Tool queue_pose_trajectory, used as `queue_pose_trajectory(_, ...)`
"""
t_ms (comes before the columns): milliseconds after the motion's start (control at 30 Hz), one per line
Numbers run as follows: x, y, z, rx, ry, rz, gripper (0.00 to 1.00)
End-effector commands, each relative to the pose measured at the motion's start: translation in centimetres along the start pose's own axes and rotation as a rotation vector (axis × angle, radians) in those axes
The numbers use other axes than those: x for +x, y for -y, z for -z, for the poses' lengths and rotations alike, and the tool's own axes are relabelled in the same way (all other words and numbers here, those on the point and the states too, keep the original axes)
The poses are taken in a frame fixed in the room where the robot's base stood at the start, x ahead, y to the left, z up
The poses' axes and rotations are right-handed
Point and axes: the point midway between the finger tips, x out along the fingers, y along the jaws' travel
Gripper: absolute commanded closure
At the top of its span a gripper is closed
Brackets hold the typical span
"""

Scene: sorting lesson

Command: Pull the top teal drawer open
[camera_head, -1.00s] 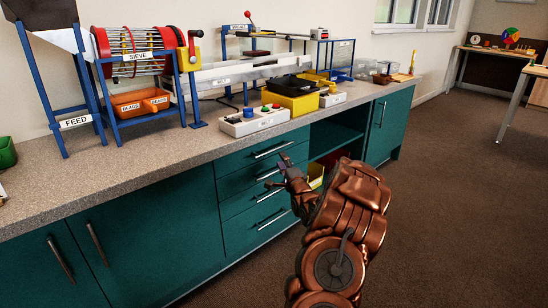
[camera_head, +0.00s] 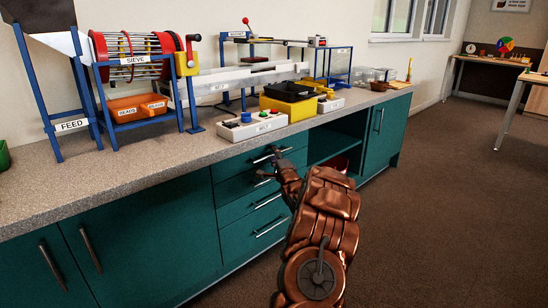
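The top teal drawer (camera_head: 232,164) is the uppermost of several drawers under the grey counter, and its front looks flush with the cabinet. Its silver bar handle (camera_head: 261,158) runs across the front. My gripper (camera_head: 269,162) is at the right part of this handle. Its fingers look spread, one near the handle's level and one below it. Whether they touch the handle is too small to tell. My arm hides the right part of the lower drawer fronts.
A switch box (camera_head: 251,126) and a yellow bin with a black tray (camera_head: 290,103) stand on the counter above. An open shelf (camera_head: 335,143) is right of the drawers. Teal doors (camera_head: 150,235) are at left. The floor (camera_head: 440,210) at right is clear.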

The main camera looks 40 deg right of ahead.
Motion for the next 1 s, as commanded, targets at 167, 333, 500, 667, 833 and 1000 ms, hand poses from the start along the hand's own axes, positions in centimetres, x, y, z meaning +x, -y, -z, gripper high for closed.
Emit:
queue_pose_trajectory(167, 0.06, 0.02, 0.0, 0.0, 0.0, 0.0, 0.63)
queue_pose_trajectory(333, 0.05, 0.02, 0.01, 0.001, -0.001, 0.0, 0.7)
queue_pose_trajectory(500, 0.04, 0.01, 0.02, 0.001, -0.001, 0.0, 0.88)
queue_pose_trajectory(667, 0.03, 0.01, 0.02, 0.001, -0.001, 0.0, 1.0)
queue_pose_trajectory(833, 0.02, -0.01, 0.03, 0.001, -0.001, 0.0, 1.0)
queue_pose_trajectory(1000, 0.02, -0.02, 0.02, 0.001, -0.001, -0.001, 1.0)
